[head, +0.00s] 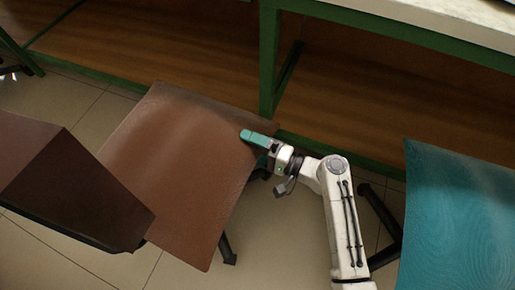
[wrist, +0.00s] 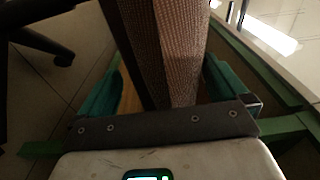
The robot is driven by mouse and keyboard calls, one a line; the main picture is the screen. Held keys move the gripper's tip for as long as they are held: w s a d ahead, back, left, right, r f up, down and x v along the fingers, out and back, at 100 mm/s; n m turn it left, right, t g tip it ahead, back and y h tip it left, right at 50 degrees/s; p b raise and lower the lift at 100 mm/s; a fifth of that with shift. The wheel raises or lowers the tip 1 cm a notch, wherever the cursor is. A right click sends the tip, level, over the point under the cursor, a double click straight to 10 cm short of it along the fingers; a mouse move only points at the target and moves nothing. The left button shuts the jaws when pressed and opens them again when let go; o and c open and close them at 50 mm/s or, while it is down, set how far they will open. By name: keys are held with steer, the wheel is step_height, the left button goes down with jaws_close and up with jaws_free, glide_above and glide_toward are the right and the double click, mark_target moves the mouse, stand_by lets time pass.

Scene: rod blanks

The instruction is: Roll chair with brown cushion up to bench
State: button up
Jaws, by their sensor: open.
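The chair's brown cushion (head: 180,165) lies in the middle left of the head view, its far edge close to the bench's green frame. A dark brown panel (head: 65,185), apparently its backrest, stands in front of the cushion's left part. My gripper (head: 256,137) is at the cushion's right edge. In the wrist view the teal fingers of my gripper (wrist: 163,65) are apart, with the brown woven cushion (wrist: 180,50) between them. I cannot tell whether they touch it. The bench has a white top (head: 440,18) and a green frame (head: 269,60).
A teal chair seat (head: 455,215) is at the right, beyond my arm. A chair foot (head: 229,250) shows below the brown cushion. Dark chair legs (head: 380,212) show beside the teal seat. Tiled floor (head: 280,250) is bare between the two seats.

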steer(key=c, duration=1.7)
